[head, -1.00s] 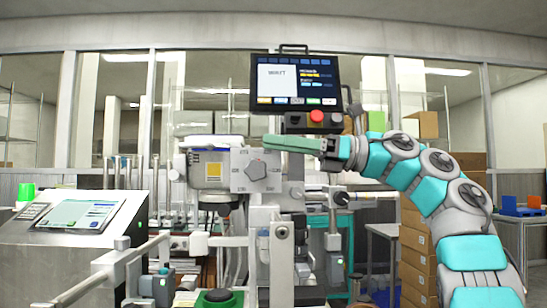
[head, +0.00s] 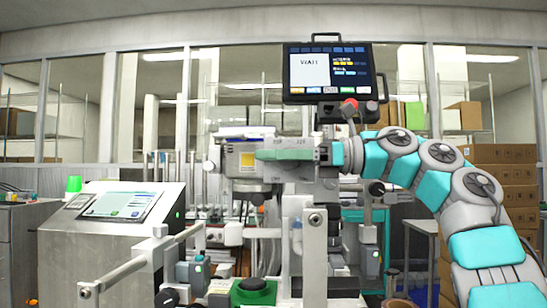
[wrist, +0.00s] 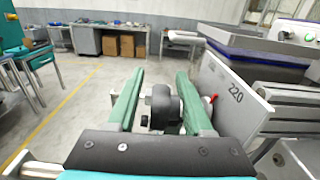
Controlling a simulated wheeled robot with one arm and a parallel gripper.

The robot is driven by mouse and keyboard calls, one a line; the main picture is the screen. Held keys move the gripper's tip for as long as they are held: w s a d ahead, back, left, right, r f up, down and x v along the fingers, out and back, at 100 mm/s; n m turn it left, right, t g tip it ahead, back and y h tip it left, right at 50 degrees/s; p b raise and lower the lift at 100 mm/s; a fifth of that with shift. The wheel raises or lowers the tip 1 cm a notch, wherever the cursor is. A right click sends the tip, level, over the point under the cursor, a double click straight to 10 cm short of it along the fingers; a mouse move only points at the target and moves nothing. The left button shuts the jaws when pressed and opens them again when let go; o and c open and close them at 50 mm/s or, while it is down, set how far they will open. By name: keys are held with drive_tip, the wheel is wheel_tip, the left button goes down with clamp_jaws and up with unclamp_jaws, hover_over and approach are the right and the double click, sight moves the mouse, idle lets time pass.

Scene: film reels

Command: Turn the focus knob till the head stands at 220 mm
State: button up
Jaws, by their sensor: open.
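The dark focus knob (wrist: 164,106) sits between the two green fingers of my gripper (wrist: 160,76) in the wrist view. The fingers are open, with some room visible beside the knob; I cannot tell whether either finger touches it. The grey dial plate (wrist: 222,90) beside the knob shows the mark 220 and a small red pointer (wrist: 213,98) near the right finger. In the head view my gripper (head: 285,154) lies level across the dial plate (head: 285,137) and hides the knob. The head's exact height reading cannot be read.
A monitor (head: 330,73) reading WAIT stands above and behind the machine, with a red button (head: 349,103) below it. A console (head: 110,230) stands at the left. Rails (head: 130,266) are in front, and stacked cartons (head: 503,180) are behind my arm at the right.

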clamp_jaws()
idle(0.3)
drive_tip(key=shift+f+b, duration=0.25)
drive_tip(key=shift+b, duration=0.4)
drive_tip(key=y+b, duration=0.1)
drive_tip(key=b, duration=0.1)
drive_tip(key=r+y+b, duration=0.1)
drive_tip(key=b, duration=0.1)
drive_tip(key=shift+s+y, duration=0.1)
drive_tip(key=shift+y, duration=0.2)
unclamp_jaws()
drive_tip(key=shift+s, duration=0.1)
drive_tip(key=shift+d, duration=0.1)
